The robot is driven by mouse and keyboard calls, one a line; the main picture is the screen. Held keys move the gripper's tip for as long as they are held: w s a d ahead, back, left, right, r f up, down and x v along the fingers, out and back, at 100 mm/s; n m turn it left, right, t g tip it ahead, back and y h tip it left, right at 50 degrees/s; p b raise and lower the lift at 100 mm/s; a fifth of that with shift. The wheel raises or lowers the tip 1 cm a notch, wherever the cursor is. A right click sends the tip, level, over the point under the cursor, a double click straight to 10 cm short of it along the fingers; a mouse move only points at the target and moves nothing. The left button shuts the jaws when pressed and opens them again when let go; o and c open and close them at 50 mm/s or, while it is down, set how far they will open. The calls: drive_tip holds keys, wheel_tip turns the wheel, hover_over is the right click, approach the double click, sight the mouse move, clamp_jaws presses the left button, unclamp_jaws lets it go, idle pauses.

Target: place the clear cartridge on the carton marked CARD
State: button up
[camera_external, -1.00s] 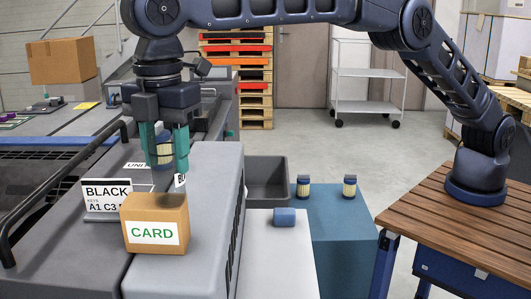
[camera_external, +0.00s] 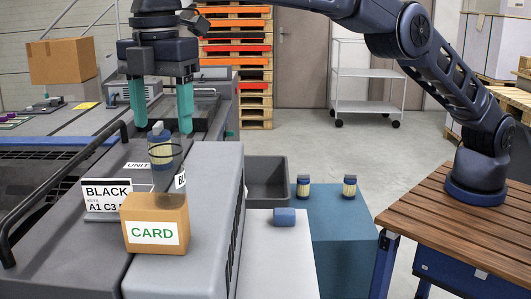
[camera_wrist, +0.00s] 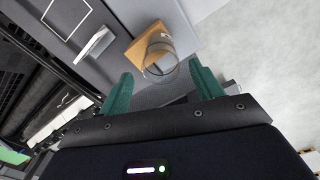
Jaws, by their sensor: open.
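The carton marked CARD (camera_external: 137,215) is a small brown box on the grey machine top. The clear cartridge (camera_external: 165,180) is a see-through cylinder with a dark rim, upright at the carton's top. In the wrist view its outline (camera_wrist: 161,72) overlaps the edge of the carton (camera_wrist: 133,50). A blue-and-cream body with a grey cap (camera_external: 160,152) shows at its upper part; I cannot tell whether it is inside or behind. My gripper (camera_external: 160,118) is open, its green fingers apart above the clear cartridge and holding nothing.
A BLACK label sign (camera_external: 106,194) stands left of the carton. A black handrail (camera_external: 62,180) runs along the left. Two blue-and-cream cartridges (camera_external: 303,188) (camera_external: 349,188) stand on a teal cabinet. A grey bin (camera_external: 268,180) and a blue block (camera_external: 284,217) are right of the machine.

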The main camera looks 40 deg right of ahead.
drive_tip(key=shift+r, duration=0.65)
